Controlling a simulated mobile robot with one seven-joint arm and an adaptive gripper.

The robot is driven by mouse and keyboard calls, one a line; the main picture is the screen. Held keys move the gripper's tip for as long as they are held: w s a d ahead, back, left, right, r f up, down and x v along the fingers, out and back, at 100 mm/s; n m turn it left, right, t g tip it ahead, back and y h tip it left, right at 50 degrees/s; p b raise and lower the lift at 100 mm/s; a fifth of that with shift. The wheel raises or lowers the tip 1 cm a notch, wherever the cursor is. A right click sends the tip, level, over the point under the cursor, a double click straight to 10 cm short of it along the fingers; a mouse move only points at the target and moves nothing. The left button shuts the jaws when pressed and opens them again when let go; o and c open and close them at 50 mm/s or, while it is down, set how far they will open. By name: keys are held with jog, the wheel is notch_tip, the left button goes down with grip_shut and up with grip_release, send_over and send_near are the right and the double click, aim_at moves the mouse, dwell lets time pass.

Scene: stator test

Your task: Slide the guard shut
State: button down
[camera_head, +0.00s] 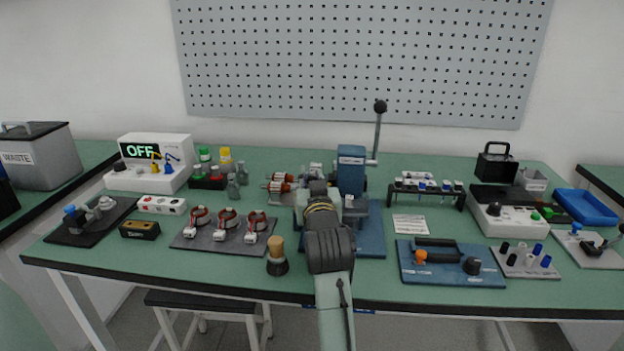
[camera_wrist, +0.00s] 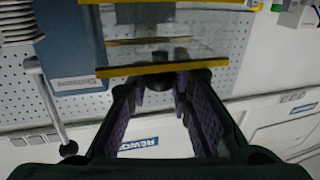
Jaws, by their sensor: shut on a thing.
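The guard is a clear panel (camera_wrist: 175,52) with yellow strips along two edges and a small dark knob (camera_wrist: 159,82) at its near edge. My gripper (camera_wrist: 163,92) is closed around this knob in the wrist view. The blue press (camera_head: 351,172), with its upright lever (camera_head: 378,130), stands on a blue base (camera_head: 371,238) at mid-table in the head view. My arm reaches in front of the press, hiding most of the guard and the fingertips there. The press body (camera_wrist: 75,40) also shows in the wrist view. How far the guard is slid along cannot be told.
Left of the press are red-wound rotors (camera_head: 277,187) and a dark mat (camera_head: 205,240) with several stators. A wooden-handled tool (camera_head: 277,258) stands close left of my arm. A rack (camera_head: 427,190) and a blue fixture plate (camera_head: 450,275) are to the right.

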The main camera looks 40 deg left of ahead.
jog(key=w+d, duration=0.1)
jog(key=d, duration=0.1)
jog(key=w+d, duration=0.2)
jog(key=d, duration=0.1)
jog(key=w+d, duration=0.1)
jog(key=d, duration=0.1)
jog(key=shift+w+d, duration=0.25)
jog(key=shift+w, duration=0.05)
jog(key=c, duration=1.5)
grip_release()
jog(key=shift+d, duration=0.15)
jog(key=shift+c, duration=0.2)
jog(key=shift+o, duration=0.6)
jog(key=shift+s, duration=0.1)
jog(key=v, duration=1.1)
jog(key=shift+s+d, duration=0.25)
